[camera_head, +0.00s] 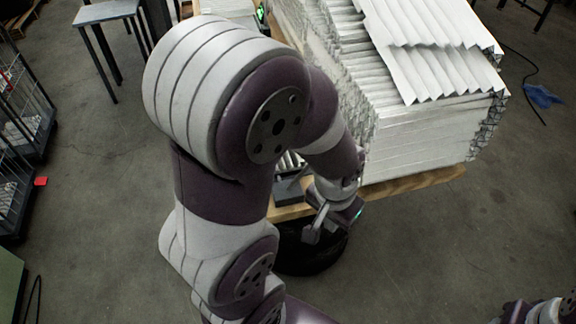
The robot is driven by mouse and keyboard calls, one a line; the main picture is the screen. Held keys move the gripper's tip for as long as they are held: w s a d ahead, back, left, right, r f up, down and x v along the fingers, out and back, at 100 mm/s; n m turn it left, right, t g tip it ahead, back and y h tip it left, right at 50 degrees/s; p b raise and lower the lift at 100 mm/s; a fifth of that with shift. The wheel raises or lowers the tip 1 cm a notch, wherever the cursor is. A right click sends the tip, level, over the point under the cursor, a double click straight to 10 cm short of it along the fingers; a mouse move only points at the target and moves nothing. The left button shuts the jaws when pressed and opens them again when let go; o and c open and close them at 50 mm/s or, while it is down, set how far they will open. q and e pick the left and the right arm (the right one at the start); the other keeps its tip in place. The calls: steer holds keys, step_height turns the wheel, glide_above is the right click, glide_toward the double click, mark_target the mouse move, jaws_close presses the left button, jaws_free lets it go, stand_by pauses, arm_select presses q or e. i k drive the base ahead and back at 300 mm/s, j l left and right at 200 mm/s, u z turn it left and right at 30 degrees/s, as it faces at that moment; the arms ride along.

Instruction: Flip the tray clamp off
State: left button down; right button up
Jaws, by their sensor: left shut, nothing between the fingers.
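My left arm fills the middle of the view and hides much of the work area. My left gripper (313,232) is shut and empty, at the near edge of the wooden tray (415,185), pointing down and toward me. A dark grey piece (288,190) sits on the tray's near edge, just left of the gripper. It may be the tray clamp, but my arm partly covers it and I cannot tell its position or any contact. A piece of my right arm shows at the bottom right corner, its gripper (515,312) too cut off to read.
Stacked white pleated filters (425,135) stand on the tray at the upper right. A round black base (310,255) is below the tray edge. A grey table (107,12) and wire racks (22,110) are at the left.

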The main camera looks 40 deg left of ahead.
mark_target(307, 167)
steer(key=i+l+u, duration=0.2)
steer(key=l+u, duration=0.25)
steer(key=l, duration=0.2)
steer(key=l+u, duration=0.45)
steer(key=l, duration=0.15)
steer(key=l+u, duration=0.45)
steer(key=l, duration=0.3)
